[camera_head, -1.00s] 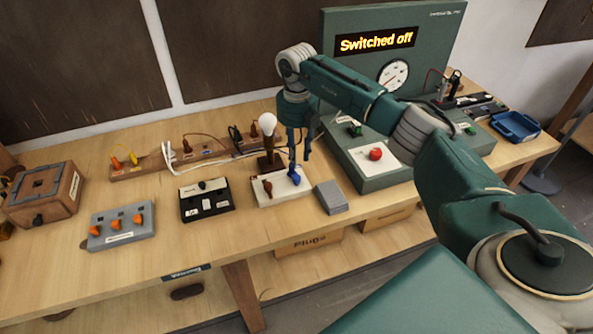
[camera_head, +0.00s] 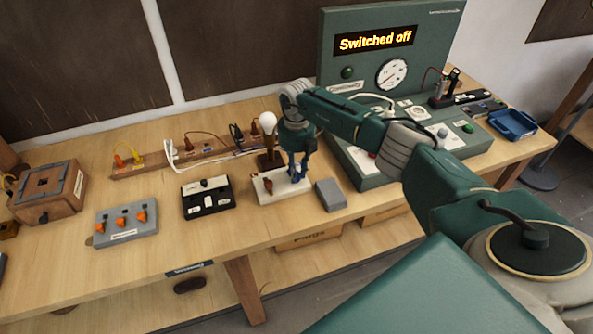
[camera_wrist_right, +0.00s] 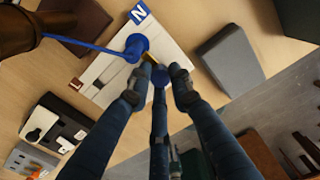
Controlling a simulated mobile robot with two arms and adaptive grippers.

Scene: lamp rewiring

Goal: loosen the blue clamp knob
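The blue clamp knob (camera_wrist_right: 137,45) sits on the white terminal block (camera_wrist_right: 98,92), beside its N mark, with a blue wire (camera_wrist_right: 90,47) running left from it. A brass-coloured piece (camera_wrist_right: 151,61) shows between it and my right gripper (camera_wrist_right: 159,78). That gripper's fingers are apart, just short of the knob in the wrist picture; I cannot tell whether they touch it. In the head view my right gripper (camera_head: 298,166) points down over the right end of the block (camera_head: 272,196) and partly hides the knob. My left gripper is not in view.
A grey block (camera_head: 331,195) stands right of the terminal block. A lamp bulb (camera_head: 268,122) stands behind it, and a black-and-white switch box (camera_head: 208,203) to its left. The green test panel (camera_head: 388,178), reading "Switched off", stands behind right.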

